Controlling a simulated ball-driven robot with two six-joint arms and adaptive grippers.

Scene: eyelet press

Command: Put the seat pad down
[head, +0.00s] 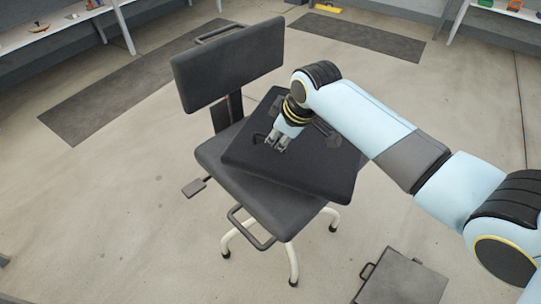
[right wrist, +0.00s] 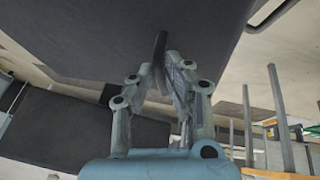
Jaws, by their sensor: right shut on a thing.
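The dark square seat pad (head: 310,172) is over the seat of an office chair (head: 212,158), turned askew to it and overhanging its right side. I cannot tell whether the pad touches the seat. My right gripper (head: 278,143) is at the pad's upper face, shut on a thin dark handle. In the right wrist view, the fingers (right wrist: 162,75) close around this curved handle (right wrist: 160,50), and the pad's dark face (right wrist: 90,35) fills the upper part. My left gripper is not in view.
The chair's backrest (head: 232,62) rises behind the pad, and a loop handle (head: 250,228) juts from the seat's front. A dark flat panel with a handle (head: 405,280) lies on the floor at lower right. Dark mats (head: 120,90) lie behind; shelves line the walls. Open floor surrounds the chair.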

